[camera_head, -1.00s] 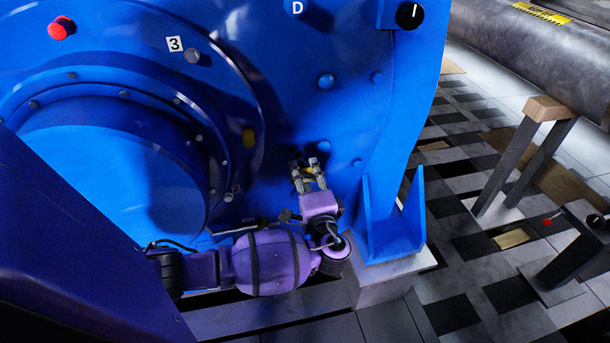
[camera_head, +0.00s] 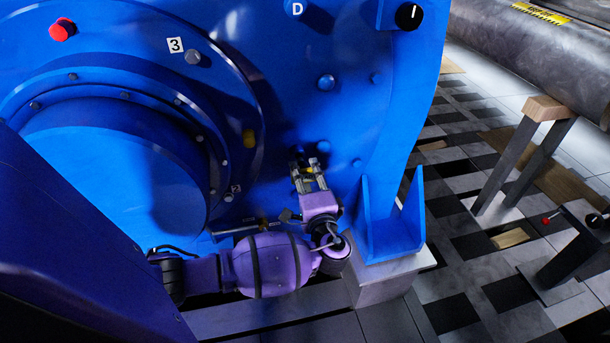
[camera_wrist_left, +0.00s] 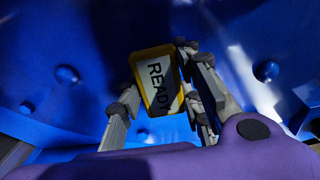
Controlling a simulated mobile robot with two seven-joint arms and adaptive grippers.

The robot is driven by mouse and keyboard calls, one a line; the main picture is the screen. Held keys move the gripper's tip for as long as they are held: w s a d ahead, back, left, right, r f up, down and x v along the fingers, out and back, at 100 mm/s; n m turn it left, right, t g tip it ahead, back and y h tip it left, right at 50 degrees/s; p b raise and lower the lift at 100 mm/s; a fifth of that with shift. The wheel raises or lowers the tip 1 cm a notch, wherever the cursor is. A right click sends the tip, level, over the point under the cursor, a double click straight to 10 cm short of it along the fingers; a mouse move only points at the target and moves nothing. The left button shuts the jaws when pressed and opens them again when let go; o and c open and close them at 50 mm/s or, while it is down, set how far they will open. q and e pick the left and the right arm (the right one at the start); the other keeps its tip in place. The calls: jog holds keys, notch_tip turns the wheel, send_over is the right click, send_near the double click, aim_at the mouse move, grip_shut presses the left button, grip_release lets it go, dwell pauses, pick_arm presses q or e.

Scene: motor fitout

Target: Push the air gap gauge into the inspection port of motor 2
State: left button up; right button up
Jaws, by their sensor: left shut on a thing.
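A large blue motor (camera_head: 285,115) fills the left and middle of the head view. My left gripper (camera_head: 306,167) is up against its lower face, just left of a blue bracket foot. In the left wrist view, my left gripper (camera_wrist_left: 160,85) is shut on a yellow-edged piece with a pale face reading "READY" (camera_wrist_left: 157,78), apparently the air gap gauge. The blue face lies close behind it. The gauge is mostly hidden by the fingers in the head view. The inspection port cannot be made out, so how deep the gauge sits cannot be told. My right gripper is out of view.
The motor carries a red button (camera_head: 61,29), a "3" label (camera_head: 175,45), a "D" mark (camera_head: 297,8) and a black knob (camera_head: 409,15). The blue bracket (camera_head: 391,228) stands close right of my gripper. Tiled floor lies further right, with a trestle (camera_head: 525,150).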

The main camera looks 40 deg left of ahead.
aim_at(302, 167)
pick_arm(q)
jog(key=shift+w+a, duration=0.35)
jog(key=shift+a, duration=0.1)
jog(key=shift+b+x, duration=0.35)
jog(key=shift+x, duration=0.9)
jog(key=o, duration=1.3)
jog(key=shift+s+d, duration=0.25)
jog(key=shift+d, duration=0.1)
jog(key=v, duration=1.1)
